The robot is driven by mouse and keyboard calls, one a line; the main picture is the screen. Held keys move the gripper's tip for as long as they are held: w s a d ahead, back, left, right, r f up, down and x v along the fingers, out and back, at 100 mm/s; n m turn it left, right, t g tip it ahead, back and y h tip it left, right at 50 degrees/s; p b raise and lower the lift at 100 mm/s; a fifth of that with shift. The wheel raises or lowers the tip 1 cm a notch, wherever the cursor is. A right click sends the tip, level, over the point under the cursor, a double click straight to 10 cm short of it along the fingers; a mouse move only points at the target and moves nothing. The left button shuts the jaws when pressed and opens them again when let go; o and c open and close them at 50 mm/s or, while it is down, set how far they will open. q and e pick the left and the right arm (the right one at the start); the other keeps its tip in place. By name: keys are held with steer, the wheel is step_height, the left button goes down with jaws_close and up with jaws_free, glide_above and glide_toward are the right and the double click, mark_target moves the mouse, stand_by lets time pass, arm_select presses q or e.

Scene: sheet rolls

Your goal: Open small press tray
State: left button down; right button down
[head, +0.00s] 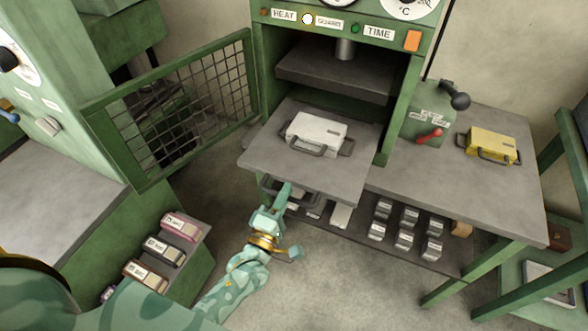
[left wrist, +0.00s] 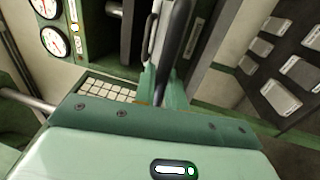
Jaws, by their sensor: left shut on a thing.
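The small press tray (head: 262,152) is a flat grey plate that juts out of the front of the green press (head: 402,110). A white mold (head: 316,131) with grey handles rests on it. A dark bar handle (head: 306,200) hangs below the tray's front edge. My left gripper (head: 284,190) is at the left part of this handle and shut on it. In the left wrist view the dark handle bar (left wrist: 174,45) stands between the fingers (left wrist: 165,88); its far end is out of frame. My right gripper is not in view.
A green mesh door (head: 185,100) stands open at the left. A bench at the right holds a yellow mold (head: 492,145) and a lever box (head: 428,110). Several grey blocks (head: 405,226) sit on the shelf below. Labelled boxes (head: 165,248) stand at the lower left. The floor (head: 330,275) in front is clear.

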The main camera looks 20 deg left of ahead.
arm_select(q)
steer(key=shift+s+f+p, duration=0.1)
steer(key=shift+s+p, duration=0.55)
steer(key=shift+s, duration=1.7)
steer(key=c, duration=1.5)
jaws_free()
steer(key=shift+a, duration=0.1)
steer(key=shift+c, duration=0.2)
steer(key=s+f, duration=0.3)
steer(key=s, duration=1.3)
steer(key=shift+a, duration=0.25)
